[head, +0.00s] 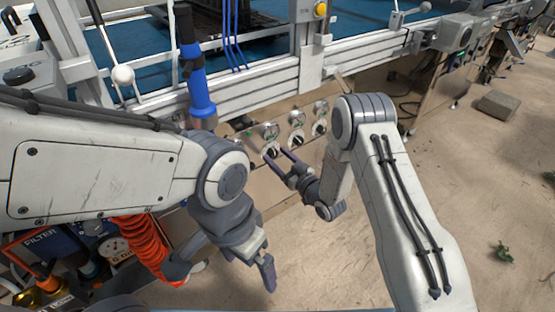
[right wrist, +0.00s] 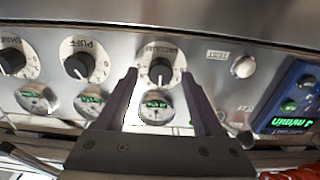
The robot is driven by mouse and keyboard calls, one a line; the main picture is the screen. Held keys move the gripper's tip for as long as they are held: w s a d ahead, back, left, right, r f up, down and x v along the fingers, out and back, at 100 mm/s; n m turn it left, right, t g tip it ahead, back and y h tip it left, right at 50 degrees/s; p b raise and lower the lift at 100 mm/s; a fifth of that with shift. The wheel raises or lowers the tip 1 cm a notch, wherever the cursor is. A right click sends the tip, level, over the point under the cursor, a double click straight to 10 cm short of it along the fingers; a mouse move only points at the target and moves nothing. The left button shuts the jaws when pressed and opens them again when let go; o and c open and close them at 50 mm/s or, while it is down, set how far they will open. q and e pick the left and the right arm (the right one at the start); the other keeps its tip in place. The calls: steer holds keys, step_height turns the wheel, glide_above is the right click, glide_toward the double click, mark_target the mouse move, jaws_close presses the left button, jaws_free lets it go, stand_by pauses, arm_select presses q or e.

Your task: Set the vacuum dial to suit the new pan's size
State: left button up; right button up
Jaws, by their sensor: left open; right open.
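The vacuum dial (head: 271,150) is the leftmost of three dials on the metal front panel in the head view. In the right wrist view, which shows the panel upside down, its black knob (right wrist: 160,72) sits on a round white scale between my fingertips. My right gripper (head: 278,157) is open, one finger on each side of the knob; it also shows in the right wrist view (right wrist: 159,78). I cannot tell whether the fingers touch it. My left gripper (head: 250,264) is open and empty, low over the floor. I cannot make out a pan for certain.
The puff dial (right wrist: 76,62) and another dial (right wrist: 12,62) are alongside, each with a round gauge. A test button (right wrist: 243,67) and a blue box with a green display (right wrist: 293,108) lie on the other side. A red coiled hose (head: 148,247) hangs near my left arm.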

steer(key=shift+w+a, duration=0.1)
steer(key=shift+w, duration=0.05)
jaws_close()
steer(key=shift+m, duration=0.3)
steer(key=shift+m+p, duration=0.75)
steer(key=shift+m, duration=0.35)
steer(key=shift+m+p, duration=0.55)
steer(key=shift+m, duration=0.95)
